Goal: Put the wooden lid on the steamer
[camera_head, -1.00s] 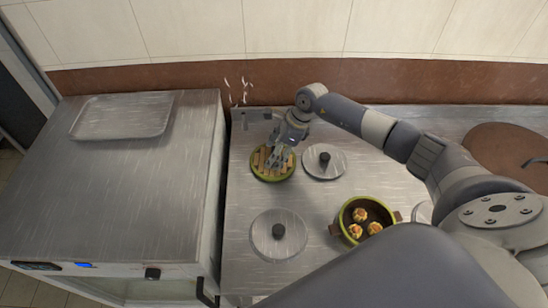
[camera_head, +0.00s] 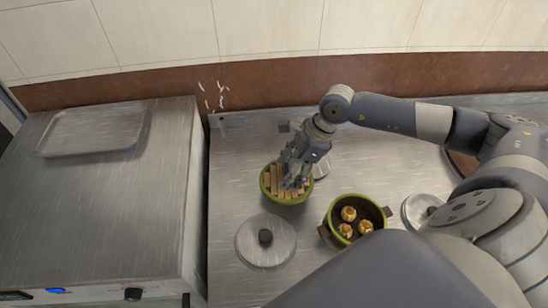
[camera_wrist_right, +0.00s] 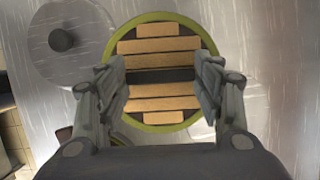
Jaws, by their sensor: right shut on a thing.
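The round wooden lid (camera_head: 273,184), with tan slats and a green rim, is in the head view left of the steamer. My right gripper (camera_head: 294,180) is over it and shut on it; its fingers hide part of the slats. In the right wrist view the lid (camera_wrist_right: 160,45) lies between the two fingers (camera_wrist_right: 162,82), which sit either side of its dark middle bar. The lid seems raised above the counter. The steamer (camera_head: 328,216) is a green-rimmed round pot with side handles, open on top, with three topped buns inside. My left gripper is not in view.
A metal lid with a black knob (camera_head: 266,254) lies in front of the wooden lid. Another (camera_head: 322,167) is mostly hidden behind my gripper, and a third (camera_head: 412,212) is right of the steamer. A metal tray (camera_head: 92,132) lies on the left cabinet. The wall runs behind.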

